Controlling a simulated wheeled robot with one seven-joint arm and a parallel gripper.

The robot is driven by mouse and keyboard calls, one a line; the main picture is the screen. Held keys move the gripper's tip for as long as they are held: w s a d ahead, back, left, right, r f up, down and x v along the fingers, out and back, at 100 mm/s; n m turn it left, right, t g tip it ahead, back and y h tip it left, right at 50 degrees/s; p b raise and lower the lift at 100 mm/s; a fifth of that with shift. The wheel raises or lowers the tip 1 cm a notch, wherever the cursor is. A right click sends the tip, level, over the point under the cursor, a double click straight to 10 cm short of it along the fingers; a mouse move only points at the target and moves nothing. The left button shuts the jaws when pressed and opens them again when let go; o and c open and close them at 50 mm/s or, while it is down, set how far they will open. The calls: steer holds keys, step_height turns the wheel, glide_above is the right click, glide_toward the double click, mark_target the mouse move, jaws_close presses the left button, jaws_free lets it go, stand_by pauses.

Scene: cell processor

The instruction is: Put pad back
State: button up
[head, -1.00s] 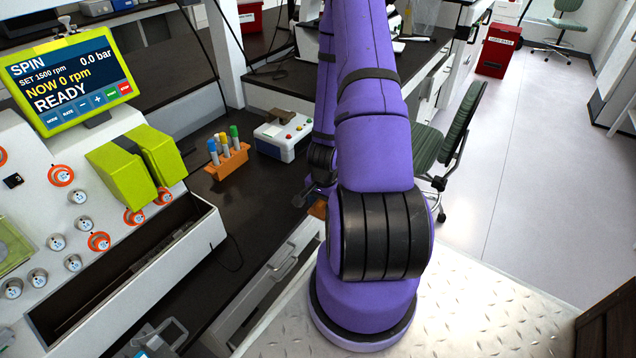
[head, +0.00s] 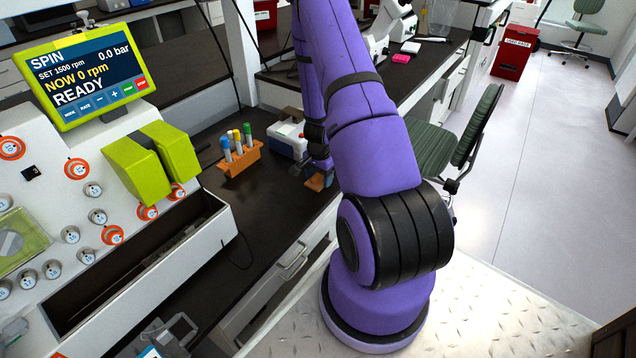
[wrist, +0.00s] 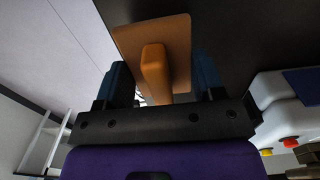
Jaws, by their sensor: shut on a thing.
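The orange pad (wrist: 180,40), a flat plate with a block-shaped handle, is in the wrist view. My gripper (wrist: 163,78) is shut on its handle, with a blue finger on each side. In the head view the pad (head: 317,182) shows as a small orange patch near the front edge of the dark bench, just left of my purple arm. My gripper (head: 318,172) is small there and partly hidden by my arm. I cannot tell from these views whether the pad touches the bench.
An orange rack (head: 240,160) of capped tubes and a white box with coloured buttons (head: 287,135) stand left of the gripper. The green-trimmed processor (head: 110,215) with its screen fills the left. A green chair (head: 455,135) stands at right. Dark bench (head: 270,205) in front of the rack is clear.

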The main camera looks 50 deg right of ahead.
mark_target(318, 182)
steer(key=shift+w+d, duration=0.2)
steer(key=shift+w, duration=0.3)
steer(key=shift+f, duration=1.8)
steer(key=o, duration=1.5)
steer(key=shift+f, duration=0.1)
